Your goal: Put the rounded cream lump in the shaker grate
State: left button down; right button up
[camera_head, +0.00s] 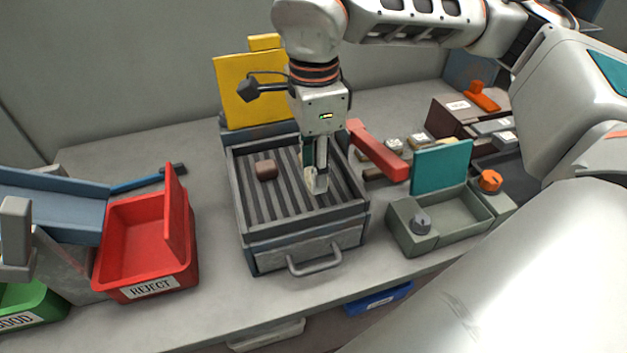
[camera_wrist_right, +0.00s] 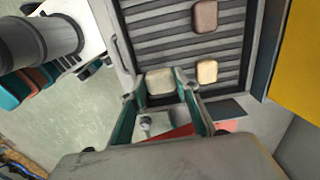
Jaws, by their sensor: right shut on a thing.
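The shaker grate (camera_head: 245,200) is a dark slatted tray in a grey frame, in the middle of the counter. My right gripper (camera_head: 317,180) points down over its right part. It is shut on a rounded cream lump (camera_wrist_right: 160,82), which shows between the fingertips in the right wrist view. I cannot tell whether the held lump touches the slats. A brown lump (camera_head: 265,169) lies on the slats, left of the gripper. A second cream lump (camera_wrist_right: 207,71) lies on the slats in the right wrist view. My left gripper is not in view.
A yellow panel (camera_head: 245,92) stands behind the grate. A red REJECT bin (camera_head: 145,245) and a blue chute (camera_head: 50,200) are left. A red bar (camera_head: 378,150) and a grey box with a teal lid (camera_head: 440,165) are right. A drawer handle (camera_head: 315,262) sticks out in front.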

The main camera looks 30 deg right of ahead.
jog(key=shift+f, duration=1.7)
jog(key=shift+f, duration=0.15)
jog(key=o, duration=0.8)
jog(key=shift+o, duration=0.2)
notch_tip(320, 180, up, 12)
jog(key=shift+r+p, duration=0.15)
jog(key=shift+p, duration=0.3)
